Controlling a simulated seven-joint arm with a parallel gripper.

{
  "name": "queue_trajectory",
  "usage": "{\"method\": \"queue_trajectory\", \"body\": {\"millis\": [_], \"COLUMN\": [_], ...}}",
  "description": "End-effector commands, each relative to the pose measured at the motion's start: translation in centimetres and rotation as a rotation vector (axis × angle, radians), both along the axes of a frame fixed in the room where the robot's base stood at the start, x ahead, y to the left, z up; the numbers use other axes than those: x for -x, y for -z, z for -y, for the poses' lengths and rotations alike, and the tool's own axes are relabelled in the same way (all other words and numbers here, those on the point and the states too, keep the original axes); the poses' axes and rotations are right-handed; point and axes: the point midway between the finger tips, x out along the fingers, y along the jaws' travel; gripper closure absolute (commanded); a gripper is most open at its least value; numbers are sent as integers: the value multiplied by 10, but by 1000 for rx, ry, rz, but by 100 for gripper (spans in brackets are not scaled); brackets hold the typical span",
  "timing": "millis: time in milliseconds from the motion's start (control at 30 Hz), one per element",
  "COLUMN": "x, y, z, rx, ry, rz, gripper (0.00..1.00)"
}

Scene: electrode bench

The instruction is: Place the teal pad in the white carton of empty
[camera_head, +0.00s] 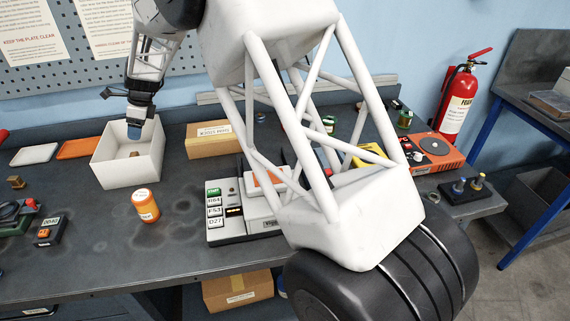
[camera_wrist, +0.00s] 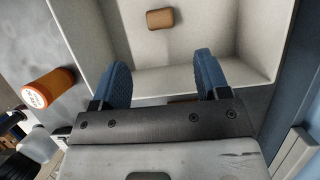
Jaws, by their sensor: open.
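The white carton (camera_head: 112,176) stands open-topped at the left of the bench. In the wrist view its pale wall (camera_wrist: 250,45) fills much of the picture. A small brown block (camera_wrist: 160,18) lies on the carton floor; it also shows in the head view (camera_head: 134,154). My gripper (camera_head: 134,131) points down over the carton's back part. Its two blue fingers are spread apart with nothing between them in the wrist view (camera_wrist: 161,78). I cannot make out a teal pad in either view; my arm hides part of the bench.
An orange-brown jar (camera_head: 146,206) stands in front of the carton. A cardboard box (camera_head: 212,140) is right of it. A white tray (camera_head: 34,154) and an orange tray (camera_head: 79,149) lie to the left. A grey device (camera_head: 224,210) with labels sits mid-bench.

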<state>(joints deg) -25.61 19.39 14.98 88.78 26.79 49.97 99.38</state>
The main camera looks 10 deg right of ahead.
Motion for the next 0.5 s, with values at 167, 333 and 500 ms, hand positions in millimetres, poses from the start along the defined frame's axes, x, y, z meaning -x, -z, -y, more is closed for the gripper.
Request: {"method": "queue_trajectory", "body": {"millis": [167, 333, 500], "x": [3, 14, 34], "y": [-6, -23, -50], "z": [8, 32, 73], "rx": [3, 14, 36], "ry": [-15, -65, -152], "rz": [12, 45, 100], "gripper": [31, 31, 31]}}
